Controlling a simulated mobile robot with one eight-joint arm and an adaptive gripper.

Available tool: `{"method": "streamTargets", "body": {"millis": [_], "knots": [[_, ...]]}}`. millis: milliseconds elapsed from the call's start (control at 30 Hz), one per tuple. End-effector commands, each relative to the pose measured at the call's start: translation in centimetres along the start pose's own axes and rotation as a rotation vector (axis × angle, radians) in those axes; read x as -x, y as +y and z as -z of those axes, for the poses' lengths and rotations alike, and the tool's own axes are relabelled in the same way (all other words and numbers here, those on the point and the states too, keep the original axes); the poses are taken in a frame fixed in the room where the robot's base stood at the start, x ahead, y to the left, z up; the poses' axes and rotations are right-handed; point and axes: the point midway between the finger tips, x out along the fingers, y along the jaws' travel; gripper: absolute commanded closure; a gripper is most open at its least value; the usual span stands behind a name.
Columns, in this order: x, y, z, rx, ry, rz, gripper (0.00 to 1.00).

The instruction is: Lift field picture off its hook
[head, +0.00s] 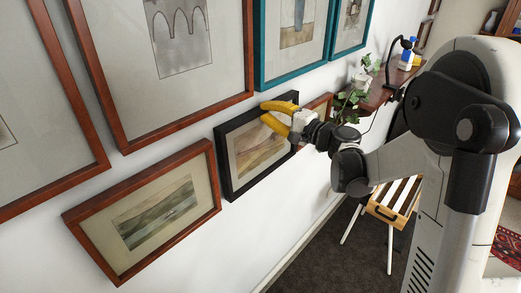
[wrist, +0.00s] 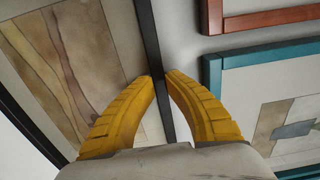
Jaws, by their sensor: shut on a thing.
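The field picture (head: 258,150) has a black frame around a drawing of brown and tan bands. It is at the wall in the middle of the head view, and fills the left of the wrist view (wrist: 70,60). My gripper (head: 266,112), with yellow fingers, is shut on the upper right part of its black frame. In the wrist view the black frame bar passes between the fingertips (wrist: 160,78). The hook is hidden, and I cannot tell whether the frame still rests on it.
A brown-framed landscape (head: 160,213) hangs close on the left. A large brown-framed arches picture (head: 180,40) and a teal-framed picture (head: 299,28) hang above. A shelf (head: 385,90) with a trailing plant (head: 350,100) is to the right. A slatted stool (head: 396,198) stands below on dark carpet.

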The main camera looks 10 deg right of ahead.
Motion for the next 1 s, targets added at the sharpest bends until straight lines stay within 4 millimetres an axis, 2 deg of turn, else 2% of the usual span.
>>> {"method": "streamTargets", "body": {"millis": [500, 1000], "knots": [[0.0, -1.8, -0.1, -0.001, -0.001, 0.001, 1.00], [0.0, -1.9, 0.0, -0.001, -0.001, 0.001, 1.00]]}}
